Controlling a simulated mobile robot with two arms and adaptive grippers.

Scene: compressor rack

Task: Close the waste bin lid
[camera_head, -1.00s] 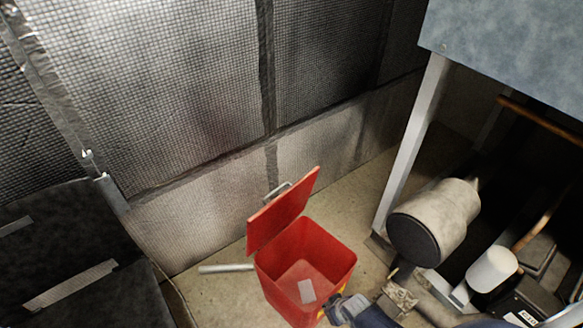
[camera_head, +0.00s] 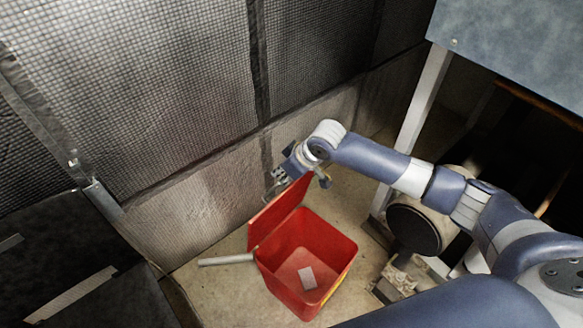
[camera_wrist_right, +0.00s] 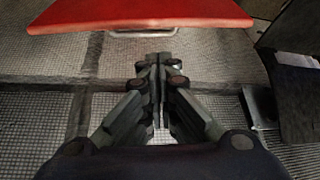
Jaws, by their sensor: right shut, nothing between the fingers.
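The red waste bin (camera_head: 318,248) stands on the floor with its lid (camera_head: 277,214) swung up on the left side, tilted open. A light piece lies on the bin's inside floor. My right gripper (camera_head: 272,188) is at the top edge of the lid, on its far side, and is shut and empty. My left gripper is not in view.
A mesh-covered wall (camera_head: 130,90) stands close behind the bin. A steel rack leg (camera_head: 412,130) and a dark-faced cylinder (camera_head: 413,229) are at the right. A pale rod (camera_head: 227,260) lies left of the bin.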

